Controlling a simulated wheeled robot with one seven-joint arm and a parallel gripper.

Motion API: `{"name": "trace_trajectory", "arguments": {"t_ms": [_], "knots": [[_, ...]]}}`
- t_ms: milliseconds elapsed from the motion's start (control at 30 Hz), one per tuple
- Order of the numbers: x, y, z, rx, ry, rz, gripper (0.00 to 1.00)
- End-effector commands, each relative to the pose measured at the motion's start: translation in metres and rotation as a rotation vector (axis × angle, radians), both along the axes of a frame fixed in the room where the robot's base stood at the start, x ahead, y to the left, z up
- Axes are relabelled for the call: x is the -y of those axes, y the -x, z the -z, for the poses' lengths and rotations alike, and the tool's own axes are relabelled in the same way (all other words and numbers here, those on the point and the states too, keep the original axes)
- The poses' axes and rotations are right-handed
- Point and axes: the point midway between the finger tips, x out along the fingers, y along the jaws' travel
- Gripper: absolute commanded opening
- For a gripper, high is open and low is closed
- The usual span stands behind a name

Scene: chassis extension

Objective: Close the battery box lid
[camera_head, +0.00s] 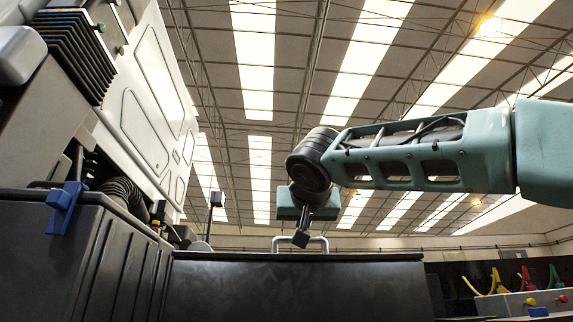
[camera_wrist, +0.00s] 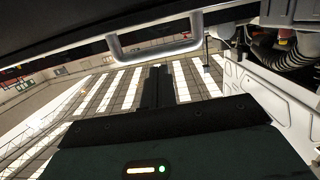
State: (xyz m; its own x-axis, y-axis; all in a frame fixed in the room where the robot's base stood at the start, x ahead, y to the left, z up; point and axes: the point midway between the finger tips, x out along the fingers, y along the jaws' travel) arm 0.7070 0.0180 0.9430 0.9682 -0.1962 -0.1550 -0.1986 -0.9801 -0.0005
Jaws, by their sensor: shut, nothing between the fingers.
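A broad dark panel (camera_head: 300,290), apparently the battery box lid, stands at the centre of the head view; a dark surface, apparently the same one, shows at the top of the wrist view (camera_wrist: 90,22). A light metal handle (camera_head: 321,240) is on its upper edge and also shows in the wrist view (camera_wrist: 158,51). My gripper (camera_head: 302,239) is shut and empty, fingers down, in front of the handle in the head view. In the wrist view its fingertips (camera_wrist: 160,70) lie just below the handle bar in the picture; contact cannot be told. The lid's exact angle is unclear.
A dark ribbed box (camera_head: 95,255) with a blue latch (camera_head: 66,205) is at left, below a white vehicle body (camera_head: 150,90). Black hoses (camera_head: 123,192) show between them. A grey box with coloured buttons (camera_head: 520,304) is at lower right. Open air lies above the panel.

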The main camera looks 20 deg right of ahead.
Motion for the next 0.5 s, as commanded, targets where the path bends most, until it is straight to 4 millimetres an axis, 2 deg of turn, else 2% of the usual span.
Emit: {"name": "trace_trajectory", "arguments": {"t_ms": [367,500], "knots": [[0.0000,0.0002,-0.0002,0.000,0.000,0.000,0.00],[-0.0017,0.0079,-0.0030,0.000,0.000,-0.001,0.00]]}}
